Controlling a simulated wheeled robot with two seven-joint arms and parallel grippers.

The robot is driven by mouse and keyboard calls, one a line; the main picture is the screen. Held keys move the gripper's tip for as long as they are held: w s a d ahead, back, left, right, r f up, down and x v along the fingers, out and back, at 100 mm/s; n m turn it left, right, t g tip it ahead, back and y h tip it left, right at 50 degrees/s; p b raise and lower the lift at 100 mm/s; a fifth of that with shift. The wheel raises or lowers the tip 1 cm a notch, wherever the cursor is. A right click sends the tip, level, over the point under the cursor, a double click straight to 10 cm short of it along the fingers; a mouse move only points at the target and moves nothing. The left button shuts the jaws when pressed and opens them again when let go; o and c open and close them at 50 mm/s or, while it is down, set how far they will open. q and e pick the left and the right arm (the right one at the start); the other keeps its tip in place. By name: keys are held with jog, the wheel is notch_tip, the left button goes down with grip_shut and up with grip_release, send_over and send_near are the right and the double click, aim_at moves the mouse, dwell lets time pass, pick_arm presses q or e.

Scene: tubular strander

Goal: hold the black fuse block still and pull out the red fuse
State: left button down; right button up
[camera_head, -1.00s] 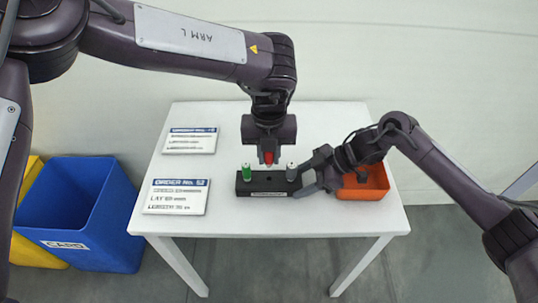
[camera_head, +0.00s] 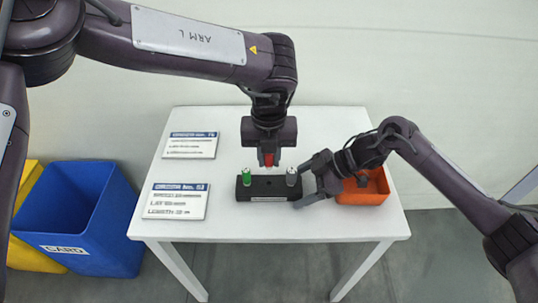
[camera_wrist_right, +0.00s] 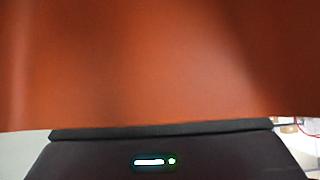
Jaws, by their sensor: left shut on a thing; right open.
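The black fuse block (camera_head: 266,190) lies on the white table in the head view. A green fuse (camera_head: 247,177) stands in its left end and a grey fuse (camera_head: 291,177) in its right end. My left gripper (camera_head: 268,164) points down above the middle of the block, shut on the red fuse (camera_head: 269,159). The red fuse is mostly hidden by the jaws and appears clear of the block. My right gripper (camera_head: 310,187) is open beside the block's right end; whether a finger touches the block I cannot tell.
An orange bin (camera_head: 364,188) stands at the table's right under my right arm; an orange surface fills most of the right wrist view (camera_wrist_right: 160,65). Two order cards (camera_head: 190,145) (camera_head: 177,201) lie at left. A blue bin (camera_head: 85,225) and a yellow bin stand on the floor.

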pick_arm(q)
jog(key=shift+r, duration=0.1)
pick_arm(e)
jog(key=shift+r, duration=0.1)
pick_arm(q)
jog(key=shift+r+p, duration=4.75)
jog(key=shift+p, duration=0.1)
pick_arm(e)
notch_tip(320, 180, up, 11)
